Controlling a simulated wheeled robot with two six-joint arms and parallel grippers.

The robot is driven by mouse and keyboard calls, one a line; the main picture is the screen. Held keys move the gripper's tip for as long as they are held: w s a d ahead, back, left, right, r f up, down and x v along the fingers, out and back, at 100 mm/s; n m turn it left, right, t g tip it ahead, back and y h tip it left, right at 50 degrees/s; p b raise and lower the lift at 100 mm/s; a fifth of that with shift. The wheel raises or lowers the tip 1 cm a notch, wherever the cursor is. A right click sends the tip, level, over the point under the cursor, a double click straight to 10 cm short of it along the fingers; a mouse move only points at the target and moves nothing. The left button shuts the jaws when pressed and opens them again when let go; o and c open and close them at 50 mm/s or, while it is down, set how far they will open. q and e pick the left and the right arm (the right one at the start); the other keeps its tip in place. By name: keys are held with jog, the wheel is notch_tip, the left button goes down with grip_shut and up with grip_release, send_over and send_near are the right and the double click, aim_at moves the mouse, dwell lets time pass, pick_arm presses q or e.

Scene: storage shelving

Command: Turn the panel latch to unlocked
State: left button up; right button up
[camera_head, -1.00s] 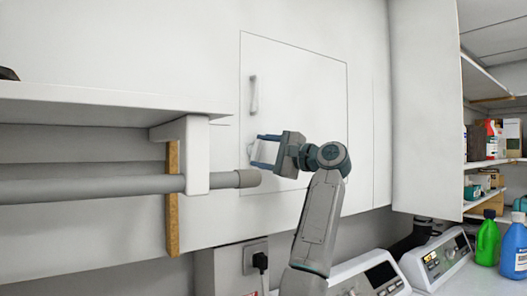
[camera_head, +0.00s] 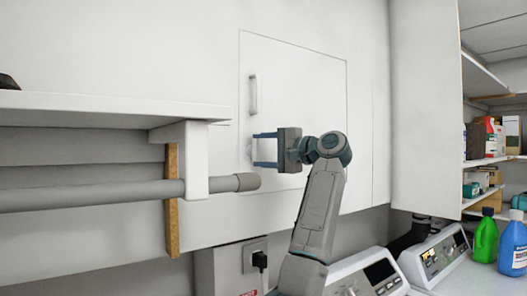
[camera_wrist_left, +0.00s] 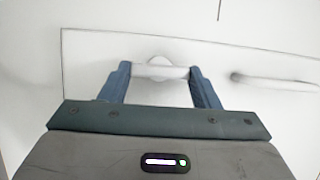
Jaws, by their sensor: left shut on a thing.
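The white panel latch (camera_wrist_left: 160,72) has a round base and a short bar. In the left wrist view the bar lies roughly parallel to the long panel handle. My left gripper (camera_head: 263,149) is at the lower left of the panel door, with one finger above the other in the head view. In the left wrist view its blue fingers (camera_wrist_left: 160,78) are shut on the two ends of the latch bar. In the head view the latch is pale and partly hidden by the fingers. My right gripper is in neither view.
The white panel door (camera_head: 310,90) has a handle (camera_head: 253,94) above the latch. A grey rail (camera_head: 100,193) under a white shelf (camera_head: 90,106) ends close to the left of my gripper. Appliances (camera_head: 437,255) and bottles (camera_head: 485,238) stand at lower right.

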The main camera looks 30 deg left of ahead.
pick_arm(q)
jog(key=o, duration=1)
jog(key=shift+d+b, duration=1.6)
jog(key=shift+d, duration=3.75)
